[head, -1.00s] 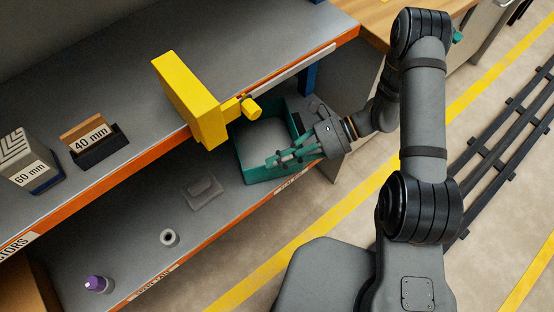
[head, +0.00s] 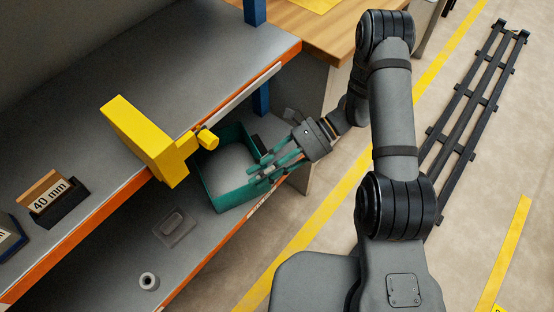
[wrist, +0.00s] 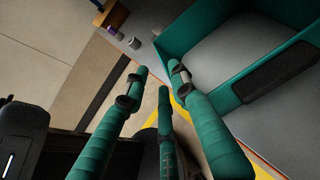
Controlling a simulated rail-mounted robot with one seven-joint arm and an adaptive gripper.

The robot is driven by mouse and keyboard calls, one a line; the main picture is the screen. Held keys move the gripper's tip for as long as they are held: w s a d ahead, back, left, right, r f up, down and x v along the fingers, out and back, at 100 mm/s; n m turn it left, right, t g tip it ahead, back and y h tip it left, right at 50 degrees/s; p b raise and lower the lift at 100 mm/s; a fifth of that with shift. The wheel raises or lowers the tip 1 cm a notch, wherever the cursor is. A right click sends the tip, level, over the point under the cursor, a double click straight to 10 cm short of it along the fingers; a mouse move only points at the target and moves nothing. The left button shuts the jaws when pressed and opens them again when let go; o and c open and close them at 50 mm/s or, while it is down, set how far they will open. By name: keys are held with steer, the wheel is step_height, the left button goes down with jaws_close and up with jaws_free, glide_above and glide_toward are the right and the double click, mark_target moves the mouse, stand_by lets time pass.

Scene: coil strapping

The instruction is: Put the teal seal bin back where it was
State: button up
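The teal seal bin (head: 228,197) is an open box with a pale grey inside. It sits upright on the lower shelf at its right end, partly under the yellow tool. In the wrist view the bin (wrist: 240,82) fills the upper right, with a dark plate on its wall. My gripper (head: 257,172) has teal fingers, which overlap the bin's right side in the head view. In the wrist view the gripper (wrist: 158,75) has its fingers spread with nothing between them. One finger crosses in front of the bin's near corner; contact cannot be told.
A yellow tool (head: 145,140) overhangs the upper shelf's orange edge (head: 120,203). A grey tray-like piece (head: 173,226) and a grey roll (head: 149,281) lie on the lower shelf, with bare shelf around them. The 40 mm holder (head: 55,203) stands on the upper shelf.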

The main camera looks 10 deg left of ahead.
steer(key=v, duration=0.7)
steer(key=shift+s+a, duration=0.1)
steer(key=r+x, duration=0.2)
steer(key=x, duration=0.9)
steer(key=shift+s+a, duration=0.2)
steer(key=shift+a, duration=0.15)
